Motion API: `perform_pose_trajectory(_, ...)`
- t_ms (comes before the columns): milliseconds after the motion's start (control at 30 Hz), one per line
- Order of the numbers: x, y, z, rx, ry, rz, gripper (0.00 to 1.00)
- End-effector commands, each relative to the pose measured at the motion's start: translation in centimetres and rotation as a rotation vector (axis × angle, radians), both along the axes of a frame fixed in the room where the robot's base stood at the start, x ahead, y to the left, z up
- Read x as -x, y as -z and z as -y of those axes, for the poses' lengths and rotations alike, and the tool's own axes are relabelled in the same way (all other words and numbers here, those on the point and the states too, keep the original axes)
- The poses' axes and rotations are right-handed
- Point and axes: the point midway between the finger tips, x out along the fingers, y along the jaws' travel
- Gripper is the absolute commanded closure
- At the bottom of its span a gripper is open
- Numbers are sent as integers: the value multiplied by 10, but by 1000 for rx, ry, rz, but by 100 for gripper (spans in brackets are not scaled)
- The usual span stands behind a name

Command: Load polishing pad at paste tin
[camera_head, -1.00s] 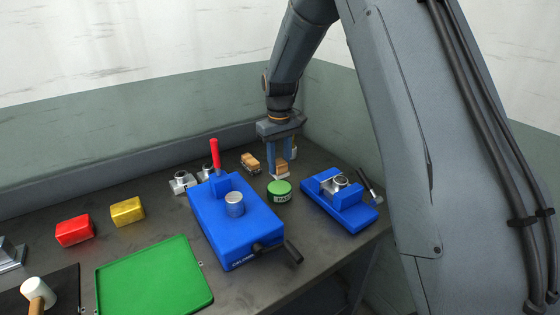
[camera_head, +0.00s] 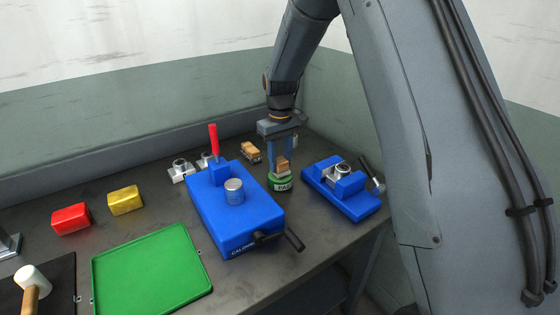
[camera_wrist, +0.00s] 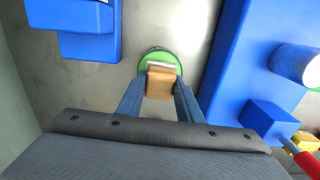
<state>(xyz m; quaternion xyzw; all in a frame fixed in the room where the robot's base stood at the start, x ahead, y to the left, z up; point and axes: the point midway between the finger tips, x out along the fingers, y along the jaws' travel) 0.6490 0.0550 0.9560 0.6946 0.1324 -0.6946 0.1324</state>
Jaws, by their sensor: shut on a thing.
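The polishing pad (camera_head: 282,165) is a small block with a tan wooden top and a pale underside. My gripper (camera_head: 281,163) is shut on it, and the pad also shows between the fingers in the wrist view (camera_wrist: 160,83). The paste tin (camera_head: 280,185) is a round green tin on the bench. The pad is at the tin's top; whether it touches the paste cannot be told. In the wrist view the green tin (camera_wrist: 172,57) shows around and beyond the pad, which hides part of it.
A blue machine (camera_head: 235,220) with a red lever and a silver tin stands left of the paste tin. A blue fixture (camera_head: 345,200) stands right. A second tan block (camera_head: 250,150) lies behind. A green tray (camera_head: 150,270), red block (camera_head: 70,219) and yellow block (camera_head: 125,200) lie left.

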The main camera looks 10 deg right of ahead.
Motion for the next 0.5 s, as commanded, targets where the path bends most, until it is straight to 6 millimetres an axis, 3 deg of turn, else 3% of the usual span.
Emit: perform_pose_trajectory(500, 0, 3, 0, 0, 0, 0, 86)
